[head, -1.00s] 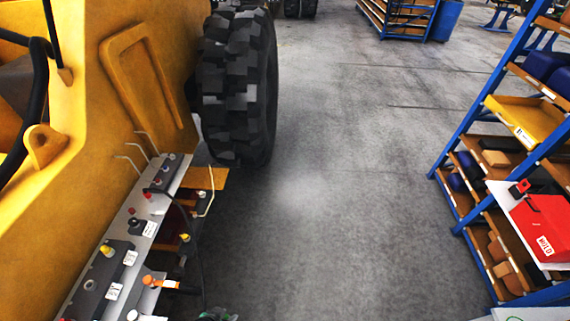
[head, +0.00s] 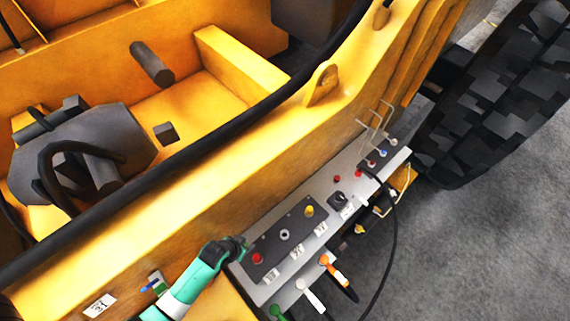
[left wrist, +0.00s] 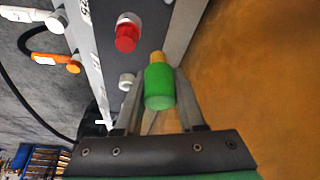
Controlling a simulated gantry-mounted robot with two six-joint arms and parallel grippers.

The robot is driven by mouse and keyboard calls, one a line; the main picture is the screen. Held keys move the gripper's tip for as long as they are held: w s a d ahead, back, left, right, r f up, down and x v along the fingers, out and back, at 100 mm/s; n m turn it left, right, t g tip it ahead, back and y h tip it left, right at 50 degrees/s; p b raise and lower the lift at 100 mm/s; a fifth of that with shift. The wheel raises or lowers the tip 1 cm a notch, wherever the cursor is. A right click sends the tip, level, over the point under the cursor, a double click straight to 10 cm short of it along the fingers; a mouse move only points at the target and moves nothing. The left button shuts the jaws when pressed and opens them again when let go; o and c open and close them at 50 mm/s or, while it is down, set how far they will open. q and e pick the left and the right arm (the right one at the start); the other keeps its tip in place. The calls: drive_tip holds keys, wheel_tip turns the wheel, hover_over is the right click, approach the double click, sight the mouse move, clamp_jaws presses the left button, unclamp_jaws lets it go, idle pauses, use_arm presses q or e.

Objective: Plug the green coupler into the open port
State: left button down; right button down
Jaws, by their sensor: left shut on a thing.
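My left gripper (head: 240,246) is at the near left end of the control panel. In the left wrist view my left gripper (left wrist: 160,92) is shut on the green coupler (left wrist: 160,88), whose brassy yellow nose points away from the wrist. In the head view the coupler is mostly hidden by the gripper. The open port (head: 284,235) is a pale ring with a dark centre on a black block, between a red fitting (head: 257,258) and a yellow one (head: 309,211). The coupler is apart from this port. My right gripper is not in view.
A white (head: 312,299) and an orange hose coupler (head: 333,269) stick out along the panel's front edge, with a black hose (head: 395,240) hanging nearby. Another green piece (head: 278,312) shows at the bottom edge. The yellow machine body (head: 215,200) rises behind the panel.

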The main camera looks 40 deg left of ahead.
sight(287, 231)
use_arm(q)
drive_tip(key=w+d+m, duration=0.1)
drive_tip(key=w+d, duration=0.1)
drive_tip(key=w, duration=0.5)
drive_tip(key=w+d+r+m+h, duration=0.1)
drive_tip(key=w+d+m, duration=0.1)
drive_tip(key=w, duration=0.6)
drive_tip(key=shift+d+m+b, duration=0.3)
drive_tip(key=shift+d+b, duration=0.15)
drive_tip(key=shift+d, duration=0.35)
wheel_tip(287, 231, down, 6)
drive_tip(key=b, duration=0.5)
drive_tip(key=shift+r, duration=0.1)
drive_tip(key=shift+f+b, duration=1.9)
drive_tip(key=shift+b, duration=0.15)
drive_tip(key=shift+c, duration=2.2)
unclamp_jaws()
drive_tip(key=shift+r, duration=0.15)
